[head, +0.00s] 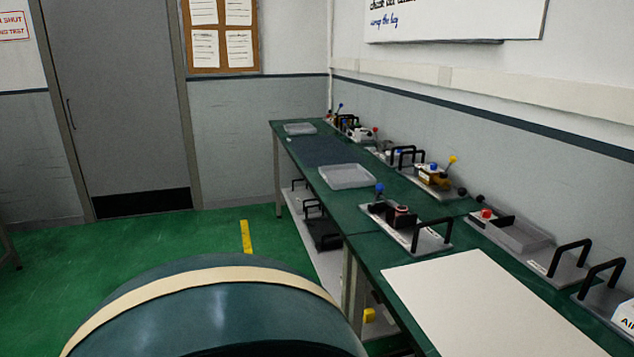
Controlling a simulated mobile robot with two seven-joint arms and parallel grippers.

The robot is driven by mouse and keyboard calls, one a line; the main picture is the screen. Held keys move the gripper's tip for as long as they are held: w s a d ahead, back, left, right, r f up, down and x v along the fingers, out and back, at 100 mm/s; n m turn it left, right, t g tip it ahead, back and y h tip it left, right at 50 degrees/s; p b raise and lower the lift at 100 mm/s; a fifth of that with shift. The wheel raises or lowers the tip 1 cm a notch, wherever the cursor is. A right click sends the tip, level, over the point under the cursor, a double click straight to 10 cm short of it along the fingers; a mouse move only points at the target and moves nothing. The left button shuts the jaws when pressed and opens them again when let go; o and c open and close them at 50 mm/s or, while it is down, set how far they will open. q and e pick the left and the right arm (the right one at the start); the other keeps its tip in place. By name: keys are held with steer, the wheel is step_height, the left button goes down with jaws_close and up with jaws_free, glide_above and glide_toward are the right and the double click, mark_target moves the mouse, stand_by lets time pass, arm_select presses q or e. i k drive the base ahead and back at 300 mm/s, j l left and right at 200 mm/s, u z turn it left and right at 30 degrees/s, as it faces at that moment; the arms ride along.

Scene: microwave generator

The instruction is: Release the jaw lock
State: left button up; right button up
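Several fixtures with coloured knobs stand on the long green bench (345,215) at the right. The nearest of them is a grey plate with a black block (403,219), a blue-knobbed lever (379,189) and a black handle (432,235). Behind it is a fixture with a brown body (434,179) and a yellow-knobbed lever (452,160). I cannot tell at this size which one carries the jaw lock, or its state. Neither of my grippers is in view.
A white sheet (485,300) covers the near bench top. A clear tray (347,177) sits mid-bench, a grey tray fixture with a red knob (515,234) at the right. Another tray (300,128) lies at the far end. Green floor (150,240) is open at the left.

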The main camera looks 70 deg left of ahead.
mark_target(379, 188)
steer(key=j+u, duration=0.1)
steer(key=u, duration=1.75)
steer(key=i+j, duration=0.3)
steer(key=i+j+z, duration=0.1)
steer(key=i+j, duration=0.15)
steer(key=j, duration=0.2)
steer(key=i+j, duration=0.25)
steer(key=j, duration=0.15)
steer(key=i+j+z, duration=0.1)
steer(key=i+j, duration=0.45)
steer(key=j, duration=0.25)
steer(key=i+j+z, duration=0.15)
steer(key=j, duration=0.25)
steer(key=i+j, duration=0.35)
steer(key=j+z, duration=0.05)
steer(key=j, duration=0.05)
